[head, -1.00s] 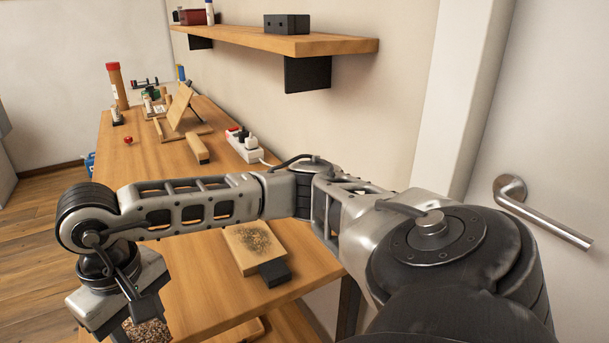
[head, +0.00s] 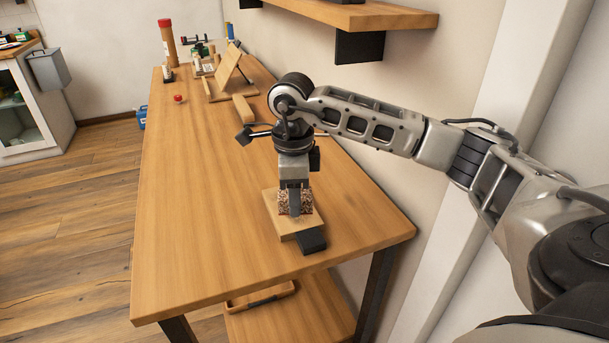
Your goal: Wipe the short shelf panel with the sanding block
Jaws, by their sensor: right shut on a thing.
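The short shelf panel (head: 287,224) is a small light wooden board lying flat on the workbench, near its front right part. My right gripper (head: 294,205) points down over the panel and is shut on the sanding block (head: 306,201), a brown speckled block. The block is at the panel's upper face and appears to touch it. The gripper and block cover much of the panel, so the dark speckled patch on it is hidden. My left gripper is not in view.
A black block (head: 311,241) sits at the panel's front edge. The wooden workbench (head: 200,220) is clear to the left. Farther back are a wooden block (head: 244,109), a tilted board on a stand (head: 229,65), a red-capped tube (head: 167,43) and a small red ball (head: 178,98). A wall shelf (head: 360,17) hangs above right.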

